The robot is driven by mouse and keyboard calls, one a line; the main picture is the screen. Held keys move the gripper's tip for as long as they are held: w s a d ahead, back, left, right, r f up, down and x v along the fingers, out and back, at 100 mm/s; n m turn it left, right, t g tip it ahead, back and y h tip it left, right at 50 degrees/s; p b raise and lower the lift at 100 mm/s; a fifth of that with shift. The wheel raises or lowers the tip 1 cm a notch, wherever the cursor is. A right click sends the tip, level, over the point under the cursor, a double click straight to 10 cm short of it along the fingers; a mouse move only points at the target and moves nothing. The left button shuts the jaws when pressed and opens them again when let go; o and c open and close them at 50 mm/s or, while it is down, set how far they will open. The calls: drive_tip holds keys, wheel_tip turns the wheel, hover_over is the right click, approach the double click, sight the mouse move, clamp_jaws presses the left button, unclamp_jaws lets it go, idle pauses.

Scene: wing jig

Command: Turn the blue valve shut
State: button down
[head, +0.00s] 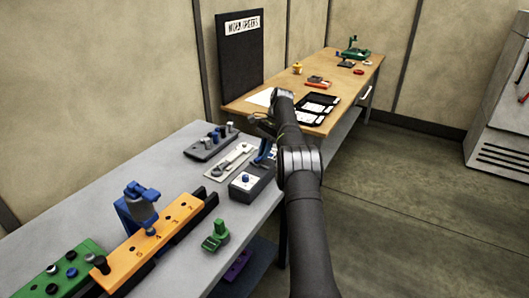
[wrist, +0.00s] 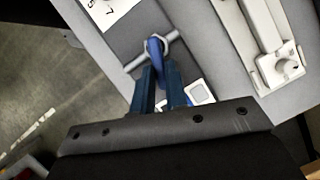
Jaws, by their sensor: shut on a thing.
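The blue valve handle (wrist: 155,47) sits on a short silver pipe (wrist: 133,66) on a dark grey block in the wrist view. The handle seems to stand across the pipe, though the fingers hide part of it. My gripper (wrist: 158,68) has its two blue fingers closed on the handle. In the head view the grey block (head: 246,190) is near the right edge of the grey bench, and blue parts of the valve or my fingers (head: 264,152) show above it, hard to tell apart.
A light plate with a lever (head: 230,162) lies beside the block, with a dark knob rack (head: 211,143) behind it. An orange numbered rack (head: 155,240), a blue clamp-like fixture (head: 138,207) and a green piece (head: 216,236) stand nearer. A wooden table (head: 340,80) is behind.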

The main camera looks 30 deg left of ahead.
sight(259, 157)
drive_tip(key=c, duration=1.4)
unclamp_jaws()
drive_tip(key=shift+c, duration=0.2)
drive_tip(key=shift+r, duration=1.85)
drive_tip(key=w+d+r, duration=0.1)
drive_tip(key=d+r, duration=0.6)
drive_tip(key=d, duration=0.4)
drive_tip(key=shift+d+r, duration=0.2)
drive_tip(key=shift+d, duration=0.1)
